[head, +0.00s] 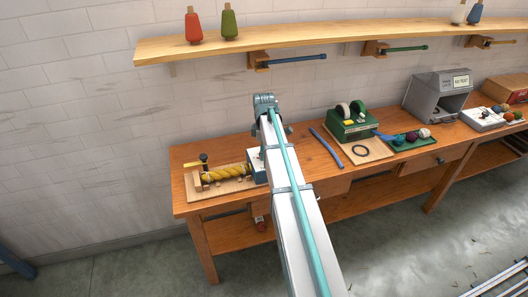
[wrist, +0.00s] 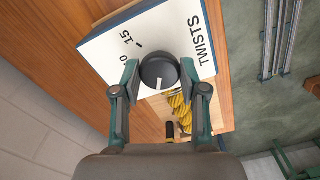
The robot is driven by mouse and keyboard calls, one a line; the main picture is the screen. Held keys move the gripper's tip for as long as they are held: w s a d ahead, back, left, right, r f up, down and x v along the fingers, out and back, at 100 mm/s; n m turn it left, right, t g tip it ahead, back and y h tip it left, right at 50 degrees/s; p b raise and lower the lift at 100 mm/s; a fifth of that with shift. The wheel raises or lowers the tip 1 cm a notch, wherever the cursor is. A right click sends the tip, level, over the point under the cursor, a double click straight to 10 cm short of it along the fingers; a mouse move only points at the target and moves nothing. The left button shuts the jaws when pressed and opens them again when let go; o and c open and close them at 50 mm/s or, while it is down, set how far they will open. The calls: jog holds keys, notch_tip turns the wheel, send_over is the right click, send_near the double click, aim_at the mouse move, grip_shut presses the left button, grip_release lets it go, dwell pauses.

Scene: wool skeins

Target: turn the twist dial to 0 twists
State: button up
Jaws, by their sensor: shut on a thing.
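The twist dial (wrist: 158,68) is a dark round knob on a white panel (wrist: 185,32) lettered TWISTS, seen close up in the wrist view. My gripper (wrist: 160,76) has one finger on each side of the knob and is shut on it. A white pointer line on the knob points toward the bottom of the wrist picture. A 15 and part of another number show at the panel's upper left; other marks are hidden by fingers and knob. In the head view the dial's box (head: 257,166) is partly behind my arm, and the knob is hidden.
A yellow twisted skein (head: 222,173) lies on a wooden board left of the box, with a black-knobbed post beside it. A blue rod (head: 326,147), a green machine (head: 351,122) and a green tray (head: 412,139) are to the right. A shelf (head: 330,39) runs above the bench.

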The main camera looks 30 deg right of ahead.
jog(key=o, duration=1.1)
jog(key=shift+o, duration=0.2)
notch_tip(320, 180, up, 12)
